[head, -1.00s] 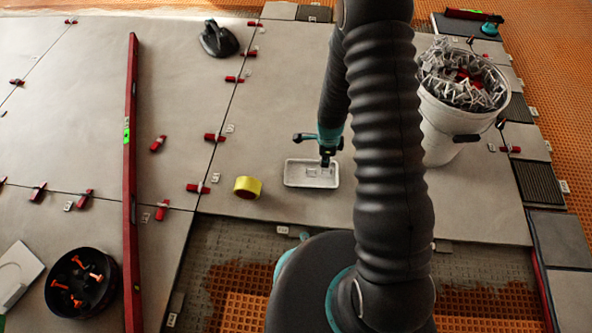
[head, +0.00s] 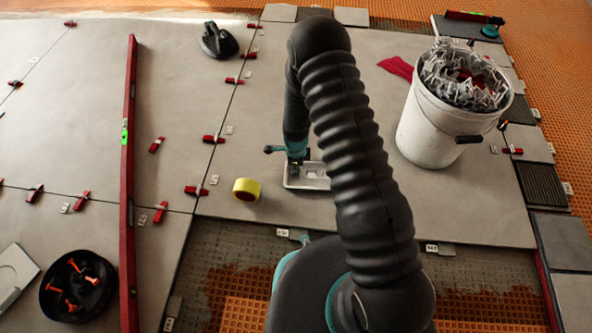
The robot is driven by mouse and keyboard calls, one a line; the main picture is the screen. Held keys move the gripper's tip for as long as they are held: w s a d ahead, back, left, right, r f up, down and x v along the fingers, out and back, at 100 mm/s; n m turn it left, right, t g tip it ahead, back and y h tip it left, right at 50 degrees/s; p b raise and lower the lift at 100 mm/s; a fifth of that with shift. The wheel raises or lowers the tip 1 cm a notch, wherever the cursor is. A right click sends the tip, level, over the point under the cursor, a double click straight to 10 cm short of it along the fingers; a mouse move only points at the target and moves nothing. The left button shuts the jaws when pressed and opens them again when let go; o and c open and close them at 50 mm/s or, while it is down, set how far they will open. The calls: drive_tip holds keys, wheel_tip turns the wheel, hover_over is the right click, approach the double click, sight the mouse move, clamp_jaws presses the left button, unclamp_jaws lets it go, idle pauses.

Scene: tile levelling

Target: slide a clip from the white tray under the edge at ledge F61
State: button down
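The white tray (head: 308,187) lies on the large grey tile, left of the bucket; my arm hides its right part. My gripper (head: 293,170) points down at the tray's left part. Its fingers are too small and dark to show whether they are open or hold a clip. No clip can be made out clearly in the tray. Along the tile's front edge, above the bare bed, are two small tags, a left tag (head: 283,233) and a right tag (head: 432,248). I cannot read for sure which one is F61.
A yellow tape roll (head: 246,190) stands left of the tray. A white bucket (head: 430,135) full of clips and a red cloth (head: 396,67) are to the right. A long red level (head: 129,200) and a black bowl (head: 80,285) with orange pieces lie left.

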drive_tip(key=shift+f, duration=0.3)
drive_tip(key=c, duration=1.3)
unclamp_jaws()
drive_tip(key=shift+r, duration=0.15)
